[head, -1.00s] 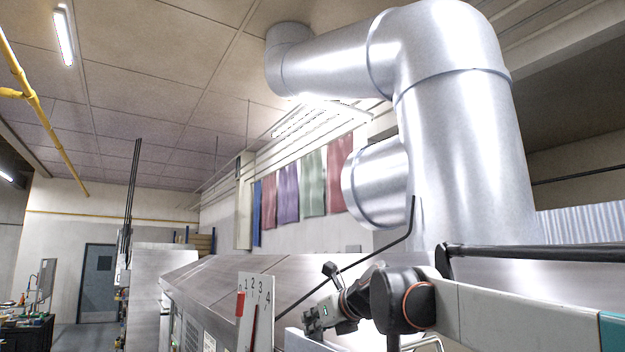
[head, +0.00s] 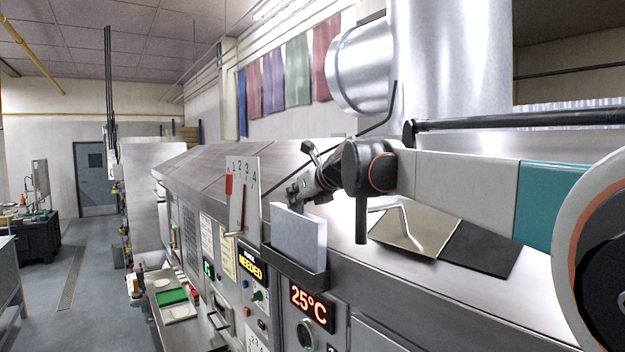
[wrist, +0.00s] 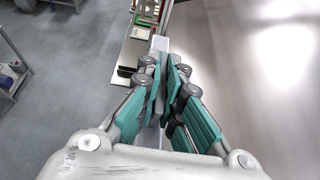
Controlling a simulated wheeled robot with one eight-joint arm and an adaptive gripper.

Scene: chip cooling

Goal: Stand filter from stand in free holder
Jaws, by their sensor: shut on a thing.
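The filter (head: 299,238) is a pale grey flat panel in the head view. It stands upright with its lower edge inside a dark holder (head: 287,268) on the front of the machine. My gripper (head: 292,199) is at the panel's top edge, partly behind it. In the wrist view my gripper's teal-padded fingers (wrist: 164,78) are close together around a thin pale edge (wrist: 159,44), which seems to be the filter. The fingers hide most of it there. I cannot tell how deep the panel sits in the holder.
A numbered plate (head: 243,200) with a red marker stands just left of the filter. A bent handle (head: 404,222) and a dark flat plate (head: 481,248) are on the machine top to the right. A display (head: 312,307) reads 25°C. Open floor (head: 90,270) lies at left.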

